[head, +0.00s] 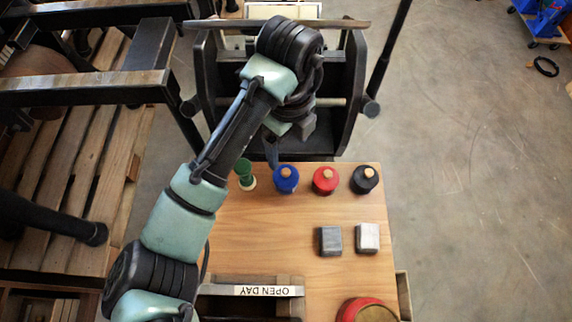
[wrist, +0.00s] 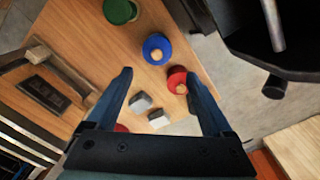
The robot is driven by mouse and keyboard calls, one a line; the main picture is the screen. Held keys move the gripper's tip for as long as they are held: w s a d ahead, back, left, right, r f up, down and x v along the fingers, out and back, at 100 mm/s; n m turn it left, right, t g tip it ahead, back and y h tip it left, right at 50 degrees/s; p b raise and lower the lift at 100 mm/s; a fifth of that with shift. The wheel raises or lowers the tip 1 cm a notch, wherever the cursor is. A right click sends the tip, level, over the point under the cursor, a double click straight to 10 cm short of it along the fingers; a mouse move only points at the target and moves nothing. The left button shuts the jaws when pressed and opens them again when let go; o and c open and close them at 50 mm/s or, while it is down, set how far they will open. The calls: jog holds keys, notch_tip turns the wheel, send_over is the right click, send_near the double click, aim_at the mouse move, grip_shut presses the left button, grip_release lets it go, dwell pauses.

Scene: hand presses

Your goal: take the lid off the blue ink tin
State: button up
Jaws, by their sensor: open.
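The blue ink tin (head: 286,184) stands on the wooden table, with a light wooden knob (head: 286,172) on top of its lid. The lid looks seated on the tin. The tin also shows in the wrist view (wrist: 155,43), beyond and between my fingertips. My gripper (wrist: 155,72) is open, with nothing between its fingers. In the head view a blue finger (head: 271,152) shows just behind and left of the tin, above the table's back edge; the arm hides the rest of the gripper.
A red tin (head: 325,183) and a black tin (head: 364,183) stand to the right, a green object with a pale base (head: 244,172) to the left. A dark press (head: 350,100) stands behind.

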send_over(286, 172)
jog(key=f, duration=0.4)
jog(key=shift+w+d+f, duration=0.25)
jog(key=shift+w, duration=0.05)
jog(key=f, duration=0.4)
jog(key=shift+s+a+p, duration=0.25)
jog(key=shift+p, duration=0.1)
jog(key=shift+f, duration=0.55)
grip_shut()
